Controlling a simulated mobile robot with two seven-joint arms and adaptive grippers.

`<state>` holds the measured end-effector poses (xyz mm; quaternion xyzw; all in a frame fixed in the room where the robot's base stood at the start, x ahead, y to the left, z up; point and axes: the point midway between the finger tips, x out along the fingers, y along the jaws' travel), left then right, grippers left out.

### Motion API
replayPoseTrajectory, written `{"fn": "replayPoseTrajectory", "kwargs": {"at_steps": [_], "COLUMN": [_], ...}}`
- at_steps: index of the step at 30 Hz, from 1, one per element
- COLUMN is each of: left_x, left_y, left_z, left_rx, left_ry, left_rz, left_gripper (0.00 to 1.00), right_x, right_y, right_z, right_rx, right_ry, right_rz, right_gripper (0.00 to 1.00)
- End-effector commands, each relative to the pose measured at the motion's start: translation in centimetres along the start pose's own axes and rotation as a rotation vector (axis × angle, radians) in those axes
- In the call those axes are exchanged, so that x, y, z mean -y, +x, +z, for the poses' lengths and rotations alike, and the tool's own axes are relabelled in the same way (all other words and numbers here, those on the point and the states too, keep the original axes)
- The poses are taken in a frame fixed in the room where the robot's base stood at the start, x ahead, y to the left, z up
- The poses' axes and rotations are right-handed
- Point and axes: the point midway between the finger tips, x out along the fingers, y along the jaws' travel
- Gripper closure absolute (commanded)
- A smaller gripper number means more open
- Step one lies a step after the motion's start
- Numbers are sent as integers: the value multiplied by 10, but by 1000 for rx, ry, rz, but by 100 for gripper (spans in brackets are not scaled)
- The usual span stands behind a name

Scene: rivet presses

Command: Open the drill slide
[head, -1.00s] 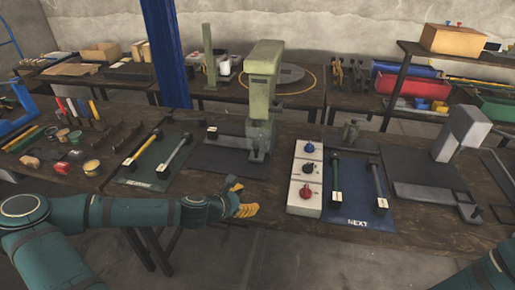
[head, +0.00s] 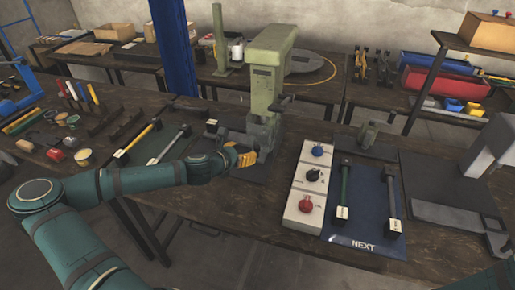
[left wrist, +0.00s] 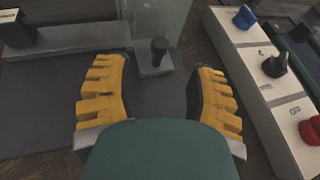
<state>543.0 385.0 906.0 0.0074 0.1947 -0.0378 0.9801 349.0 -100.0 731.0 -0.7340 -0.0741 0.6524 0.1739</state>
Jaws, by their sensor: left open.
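The green drill press (head: 268,75) stands on the bench, with a grey block-like guard (head: 264,130) at its foot. In the left wrist view a black upright knob (left wrist: 158,48) stands on a small grey plate (left wrist: 150,66) in front of a see-through panel (left wrist: 150,14). I take this knob and plate to be part of the drill slide. My left gripper (head: 246,153) has yellow fingers and is at the front of the press base. The left wrist view shows its fingers (left wrist: 160,98) spread, with the knob ahead of the gap, untouched. My right gripper is out of view.
A white control box (head: 306,188) with blue, black and red knobs stands close right of the press. A blue mat (head: 363,210) with two handled bars lies beyond it. A dark mat (head: 150,145) with bars lies left. A blue post (head: 172,45) rises behind.

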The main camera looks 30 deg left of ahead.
Motion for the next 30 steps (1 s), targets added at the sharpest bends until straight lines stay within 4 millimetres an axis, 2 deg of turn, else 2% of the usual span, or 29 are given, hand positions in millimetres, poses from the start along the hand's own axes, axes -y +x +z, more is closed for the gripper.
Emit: {"fn": "replayPoseTrajectory", "kwargs": {"at_steps": [1, 6, 12, 18, 26, 27, 29, 30], "left_x": [1, 1, 1, 0, 0, 0, 0, 0], "left_y": [12, 45, 74, 86, 87, 87, 87, 87], "left_z": [-1, -2, -1, -1, 0, 0, 0, 0], "left_rx": [1, 0, 0, -1, -1, -1, -1, -1], "left_ry": [1, 0, 0, 0, 1, 1, 1, 1], "left_rz": [-2, -2, -3, -2, -1, -2, -1, -1], "left_gripper": [44, 44, 44, 44, 44, 42, 63, 77], "right_x": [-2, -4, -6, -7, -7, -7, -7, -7], "right_y": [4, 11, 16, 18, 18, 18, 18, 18], "right_z": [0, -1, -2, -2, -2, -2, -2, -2], "right_rx": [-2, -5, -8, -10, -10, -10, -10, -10], "right_ry": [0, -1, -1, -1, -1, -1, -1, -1], "right_rz": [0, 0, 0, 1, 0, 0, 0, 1], "right_gripper": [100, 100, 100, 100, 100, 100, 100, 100]}}
